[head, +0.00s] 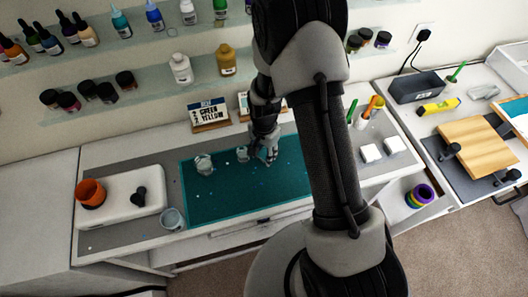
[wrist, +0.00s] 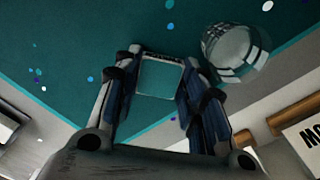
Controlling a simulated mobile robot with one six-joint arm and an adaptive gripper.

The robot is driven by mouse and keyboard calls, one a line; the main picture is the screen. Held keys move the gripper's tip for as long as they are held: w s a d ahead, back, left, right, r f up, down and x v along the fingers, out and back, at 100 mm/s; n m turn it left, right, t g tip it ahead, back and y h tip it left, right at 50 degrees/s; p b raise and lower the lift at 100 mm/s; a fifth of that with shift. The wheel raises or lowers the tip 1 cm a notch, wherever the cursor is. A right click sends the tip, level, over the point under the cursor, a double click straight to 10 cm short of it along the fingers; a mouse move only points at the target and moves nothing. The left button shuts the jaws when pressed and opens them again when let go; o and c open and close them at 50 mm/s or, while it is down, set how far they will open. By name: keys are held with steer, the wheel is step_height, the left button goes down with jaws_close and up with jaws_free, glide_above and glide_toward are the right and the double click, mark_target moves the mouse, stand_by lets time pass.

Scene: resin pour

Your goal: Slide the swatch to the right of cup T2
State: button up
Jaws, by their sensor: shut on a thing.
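A clear, square-edged piece, which I take to be the swatch (wrist: 160,78), sits between my fingertips in the wrist view, with the teal mat (wrist: 60,35) showing through it. My gripper (wrist: 158,82) is shut on it, low over or on the mat. In the head view my gripper (head: 266,153) is on the mat (head: 225,200), and the swatch is hard to make out. A clear cup (wrist: 236,52) stands close beside the gripper; it seems to be the small cup (head: 242,154) to its left in the head view. No cup label is readable.
Another clear cup (head: 204,165) stands farther left on the mat, and one (head: 172,218) beyond its left edge. A card (head: 209,115) reading "GREEN" and "YELLOW" stands behind. The mat's front is clear.

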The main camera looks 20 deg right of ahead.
steer(key=shift+w+d, duration=0.1)
steer(key=shift+d, duration=0.05)
steer(key=o, duration=1.1)
step_height(320, 180, up, 12)
stand_by(0.5)
step_height(320, 180, up, 14)
steer(key=n+t+b, duration=0.2)
steer(key=n+b, duration=0.1)
steer(key=n, duration=0.2)
glide_above(265, 155)
steer(key=s, duration=0.8)
steer(key=s+r+n+t, duration=0.1)
steer(key=s+n, duration=0.1)
steer(key=s, duration=0.2)
steer(key=s+r+n+b, duration=0.1)
steer(key=s, duration=0.3)
steer(key=s+r+n+t+b, duration=0.1)
steer(key=s+n, duration=0.1)
steer(key=s, duration=0.3)
steer(key=shift+s+d+r+n+t, duration=0.1)
steer(key=shift+d+r+n+t, duration=0.05)
steer(key=shift+r+n+t, duration=0.2)
